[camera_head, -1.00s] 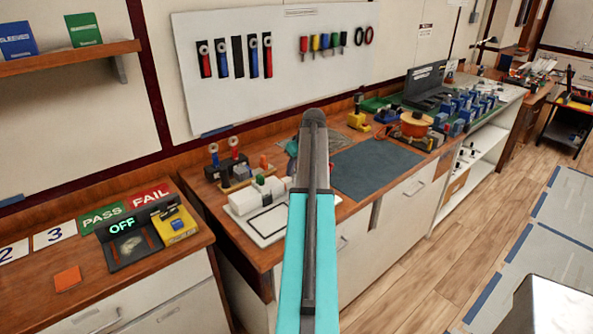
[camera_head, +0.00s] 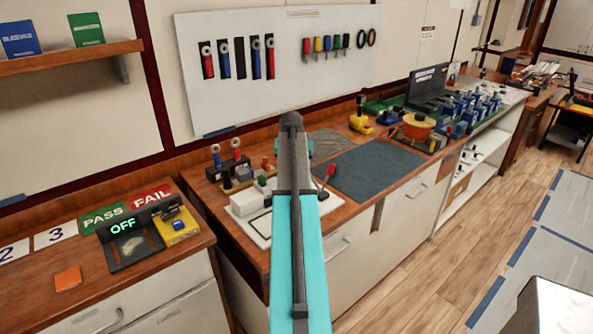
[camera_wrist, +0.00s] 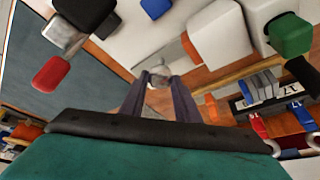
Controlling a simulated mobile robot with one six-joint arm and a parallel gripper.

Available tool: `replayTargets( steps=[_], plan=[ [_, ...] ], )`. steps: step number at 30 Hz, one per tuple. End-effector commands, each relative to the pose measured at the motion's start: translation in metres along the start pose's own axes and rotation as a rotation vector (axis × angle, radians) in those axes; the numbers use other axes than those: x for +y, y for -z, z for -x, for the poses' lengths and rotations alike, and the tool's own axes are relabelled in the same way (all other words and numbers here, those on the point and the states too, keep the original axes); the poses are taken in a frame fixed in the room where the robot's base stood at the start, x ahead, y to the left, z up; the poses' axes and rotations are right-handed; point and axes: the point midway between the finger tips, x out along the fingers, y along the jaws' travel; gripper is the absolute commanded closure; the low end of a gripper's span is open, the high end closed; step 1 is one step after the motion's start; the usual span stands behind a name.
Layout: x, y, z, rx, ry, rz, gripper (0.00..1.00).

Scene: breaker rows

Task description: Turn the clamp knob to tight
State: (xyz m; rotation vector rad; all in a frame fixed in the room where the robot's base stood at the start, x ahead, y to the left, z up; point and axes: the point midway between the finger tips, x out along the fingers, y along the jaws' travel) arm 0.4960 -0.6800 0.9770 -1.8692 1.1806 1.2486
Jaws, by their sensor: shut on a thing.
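My gripper (camera_wrist: 158,76) is in the lower middle of the wrist view, its two dark fingers closing on a small grey piece (camera_wrist: 158,82) that may be the clamp knob. The fingers hide most of it, so I cannot tell how far it is turned. In the head view my arm hides the fingertips and what they hold. A red handle (camera_head: 329,170) on a thin shaft stands just right of my arm. A red part (camera_wrist: 52,74) also shows at left in the wrist view, apart from the fingers.
White blocks and a green cube (camera_wrist: 290,35) lie close beyond the fingers. The white tray (camera_head: 258,232) is left of my arm.

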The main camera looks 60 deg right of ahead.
Motion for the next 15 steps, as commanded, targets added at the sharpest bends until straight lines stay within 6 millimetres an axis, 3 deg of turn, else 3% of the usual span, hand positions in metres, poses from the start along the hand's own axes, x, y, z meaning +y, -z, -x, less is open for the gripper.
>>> replayTargets(
  steps=[15],
  plan=[
    [-0.0023,0.0044,-0.0006,0.007,-0.161,-0.383,0.93]
  ],
)
